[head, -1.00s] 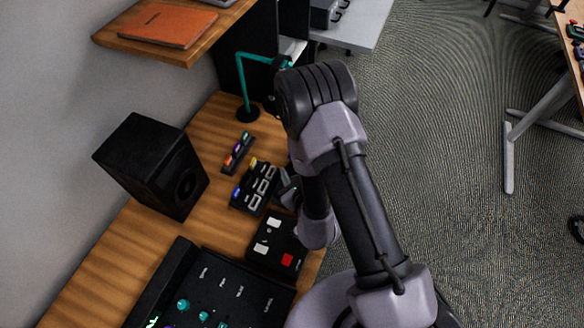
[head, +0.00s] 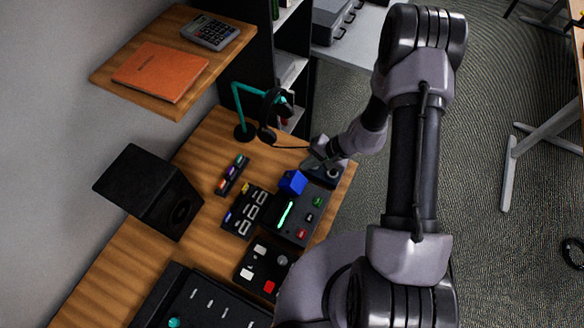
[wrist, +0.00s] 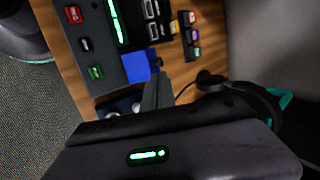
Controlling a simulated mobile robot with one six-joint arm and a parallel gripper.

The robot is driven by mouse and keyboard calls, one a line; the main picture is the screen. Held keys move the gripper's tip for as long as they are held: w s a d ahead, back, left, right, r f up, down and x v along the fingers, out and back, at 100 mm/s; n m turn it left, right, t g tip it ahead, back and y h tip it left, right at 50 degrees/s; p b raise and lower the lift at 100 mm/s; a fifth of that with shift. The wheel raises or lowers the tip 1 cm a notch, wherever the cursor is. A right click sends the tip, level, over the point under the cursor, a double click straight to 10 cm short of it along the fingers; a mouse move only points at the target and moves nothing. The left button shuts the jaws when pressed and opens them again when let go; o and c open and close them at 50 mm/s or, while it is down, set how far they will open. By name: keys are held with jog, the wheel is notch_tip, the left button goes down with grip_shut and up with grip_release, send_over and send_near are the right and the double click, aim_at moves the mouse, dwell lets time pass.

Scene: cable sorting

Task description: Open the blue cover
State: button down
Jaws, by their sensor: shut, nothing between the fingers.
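The blue cover (head: 292,182) is a small bright blue block-like piece at the far end of a dark control box (head: 301,213) with a green light strip. It looks tilted in the head view; I cannot tell how far it is raised. It also shows in the wrist view (wrist: 137,66), partly beside my fingers. My gripper (head: 322,150) is just beyond the blue cover, near the table's right edge. In the wrist view my gripper (wrist: 157,88) is shut and empty, its fingertips close to the cover; contact cannot be told.
Left of the box are a black port block (head: 246,211) and a small strip with coloured pieces (head: 232,174). A black speaker (head: 148,190) stands by the wall. A shelf with an orange book (head: 160,72) overhangs.

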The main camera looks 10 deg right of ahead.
aim_at(287, 173)
jog(key=x, duration=0.8)
jog(key=shift+a+r, duration=0.1)
jog(key=shift+a, duration=0.05)
